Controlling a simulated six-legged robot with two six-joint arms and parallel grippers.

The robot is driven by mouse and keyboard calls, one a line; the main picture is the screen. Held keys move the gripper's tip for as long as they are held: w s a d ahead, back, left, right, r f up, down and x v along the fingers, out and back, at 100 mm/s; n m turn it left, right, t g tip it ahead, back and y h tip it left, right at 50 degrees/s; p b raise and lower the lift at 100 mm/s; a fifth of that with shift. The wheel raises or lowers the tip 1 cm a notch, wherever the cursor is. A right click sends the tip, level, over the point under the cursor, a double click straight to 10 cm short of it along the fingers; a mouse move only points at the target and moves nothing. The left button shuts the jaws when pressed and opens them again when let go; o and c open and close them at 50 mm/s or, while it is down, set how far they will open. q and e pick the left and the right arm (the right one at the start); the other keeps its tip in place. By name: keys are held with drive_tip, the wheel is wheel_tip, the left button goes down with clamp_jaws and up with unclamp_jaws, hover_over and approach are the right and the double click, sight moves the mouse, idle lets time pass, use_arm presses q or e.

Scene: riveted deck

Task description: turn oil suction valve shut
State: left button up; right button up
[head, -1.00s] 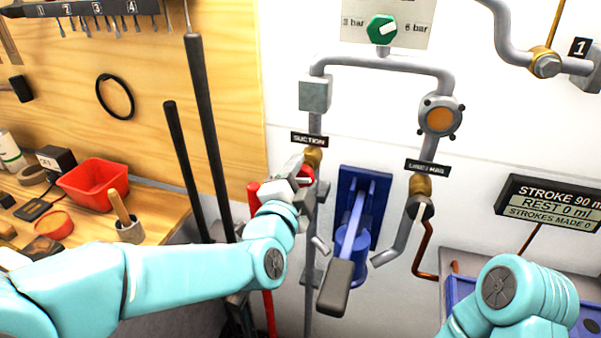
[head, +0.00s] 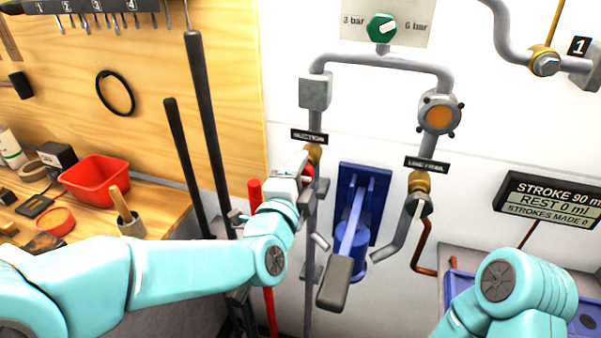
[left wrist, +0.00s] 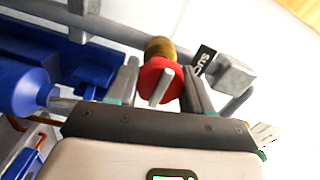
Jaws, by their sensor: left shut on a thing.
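The suction valve (head: 313,155) is a brass body with a red handle, on the grey pipe below the SUCTION label (head: 309,136). My left gripper (head: 297,182) is at the handle, shut on it, and hides much of it in the head view. In the left wrist view the red handle (left wrist: 150,76), with a pale bar on its face, lies between the two fingers (left wrist: 160,92); the brass body (left wrist: 160,48) is behind it. My right forearm shows at lower right; its gripper is out of view.
A blue hand pump (head: 352,240) with a dark-gripped lever stands right of the valve. A second brass valve (head: 419,183) is further right. A red bar (head: 256,195) and dark rods (head: 205,120) stand left. A bench with a red bin (head: 96,181) is at far left.

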use_arm(q)
drive_tip(key=o, duration=1)
drive_tip(key=shift+d+r, duration=0.1)
drive_tip(key=shift+d, duration=0.05)
drive_tip(key=shift+o, duration=0.2)
drive_tip(key=shift+s+a, duration=0.2)
drive_tip(key=b+v, duration=0.1)
drive_tip(key=v, duration=1.5)
drive_tip(key=shift+b, duration=0.4)
drive_tip(key=shift+s+d, duration=0.1)
